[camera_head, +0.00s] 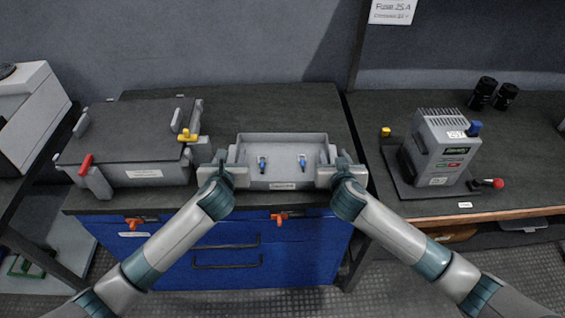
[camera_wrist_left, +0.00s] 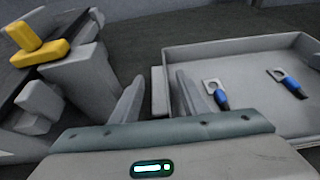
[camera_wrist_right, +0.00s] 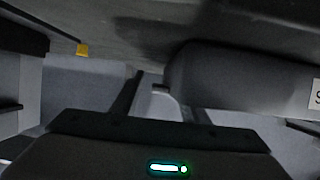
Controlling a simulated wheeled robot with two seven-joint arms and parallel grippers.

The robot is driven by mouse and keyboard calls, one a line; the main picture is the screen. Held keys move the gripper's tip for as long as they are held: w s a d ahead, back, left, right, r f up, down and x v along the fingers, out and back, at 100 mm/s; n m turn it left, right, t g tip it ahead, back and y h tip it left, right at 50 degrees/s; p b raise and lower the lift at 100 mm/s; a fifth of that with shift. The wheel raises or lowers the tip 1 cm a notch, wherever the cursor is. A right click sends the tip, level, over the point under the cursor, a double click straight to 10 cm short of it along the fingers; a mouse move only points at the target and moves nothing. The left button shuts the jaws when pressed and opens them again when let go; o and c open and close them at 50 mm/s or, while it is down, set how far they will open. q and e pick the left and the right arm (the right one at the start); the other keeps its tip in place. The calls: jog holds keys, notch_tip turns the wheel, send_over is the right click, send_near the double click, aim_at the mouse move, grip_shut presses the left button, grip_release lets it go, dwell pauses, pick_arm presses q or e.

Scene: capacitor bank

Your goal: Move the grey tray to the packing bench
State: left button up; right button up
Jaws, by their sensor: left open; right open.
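The grey tray (camera_head: 283,174) sits on the dark top of the blue cabinet in the head view, with two blue-sleeved metal lugs lying in it. It also shows in the left wrist view (camera_wrist_left: 255,72). My left gripper (camera_head: 221,166) is open at the tray's left end. In the left wrist view its fingers (camera_wrist_left: 158,95) stand on either side of a small grey block at that end. My right gripper (camera_head: 341,168) is open at the tray's right end. The right wrist view is dark, and finger contact there cannot be told. No surface is readable as the packing bench.
A lidded grey case (camera_head: 130,150) with red and yellow latches stands left of the tray. The cabinet top (camera_head: 270,105) is clear behind the tray.

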pick_arm(q)
jog(key=shift+c, duration=0.6)
pick_arm(e)
jog(key=shift+c, duration=0.6)
pick_arm(q)
grip_shut()
pick_arm(e)
grip_shut()
pick_arm(q)
jog(key=shift+r, duration=0.15)
pick_arm(e)
jog(key=shift+r, duration=0.15)
